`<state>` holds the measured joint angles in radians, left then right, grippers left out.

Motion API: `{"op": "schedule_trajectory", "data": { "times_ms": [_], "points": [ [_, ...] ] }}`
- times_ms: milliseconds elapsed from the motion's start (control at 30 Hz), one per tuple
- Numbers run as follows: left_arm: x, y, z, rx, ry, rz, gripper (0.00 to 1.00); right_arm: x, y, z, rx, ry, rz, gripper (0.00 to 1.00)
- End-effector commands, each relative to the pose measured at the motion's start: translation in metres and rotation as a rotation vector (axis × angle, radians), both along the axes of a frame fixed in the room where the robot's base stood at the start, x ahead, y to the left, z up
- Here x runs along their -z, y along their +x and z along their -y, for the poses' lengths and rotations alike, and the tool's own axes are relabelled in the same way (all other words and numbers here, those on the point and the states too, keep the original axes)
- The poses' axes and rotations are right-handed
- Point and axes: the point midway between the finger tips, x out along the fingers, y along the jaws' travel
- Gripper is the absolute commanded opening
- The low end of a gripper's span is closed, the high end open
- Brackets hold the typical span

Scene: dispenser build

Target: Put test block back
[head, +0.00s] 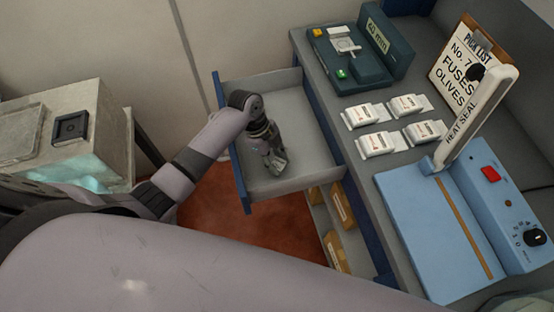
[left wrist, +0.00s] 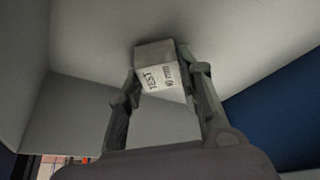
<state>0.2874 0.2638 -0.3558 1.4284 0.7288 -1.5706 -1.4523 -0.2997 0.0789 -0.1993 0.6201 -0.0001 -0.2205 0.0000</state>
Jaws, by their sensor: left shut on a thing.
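The test block (left wrist: 158,68) is a small pale block with "TEST" lettering on it, held between the fingertips in the left wrist view. My left gripper (head: 274,165) is shut on it and reaches down inside the open drawer (head: 240,175). In the head view the block is hidden or too small to make out. The drawer also shows in the left wrist view (left wrist: 75,115), with pale inner walls around the gripper. I cannot tell if the block touches the drawer floor. My right gripper is not in view.
The grey bench carries a green device (head: 350,60), several white packets (head: 377,143), a blue heat sealer (head: 430,225) with a raised arm, and a pick list clipboard (head: 463,65). Brown boxes (head: 335,250) sit on shelving under the drawer. A pale machine (head: 75,125) stands at left.

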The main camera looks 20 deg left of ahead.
Motion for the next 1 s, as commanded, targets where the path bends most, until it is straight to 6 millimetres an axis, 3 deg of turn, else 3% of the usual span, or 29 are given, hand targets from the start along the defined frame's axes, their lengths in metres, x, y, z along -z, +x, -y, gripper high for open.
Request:
{"op": "schedule_trajectory", "data": {
  "times_ms": [200,233,500,800,1000],
  "points": [
    [0.004,0.001,0.0,0.0,-0.001,0.001,0.0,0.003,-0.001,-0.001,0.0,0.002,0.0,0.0],
    [0.003,0.0,0.0,0.0,0.0,0.0,0.35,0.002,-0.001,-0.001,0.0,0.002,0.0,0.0],
    [0.003,0.0,0.0,0.0,0.0,0.0,0.53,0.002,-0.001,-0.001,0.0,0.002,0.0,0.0],
    [0.002,0.0,0.0,0.0,0.0,0.0,0.53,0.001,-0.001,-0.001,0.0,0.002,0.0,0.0],
    [-0.017,0.003,-0.008,-0.002,0.001,0.004,0.53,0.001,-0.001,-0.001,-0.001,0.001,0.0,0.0]
  ]
}}
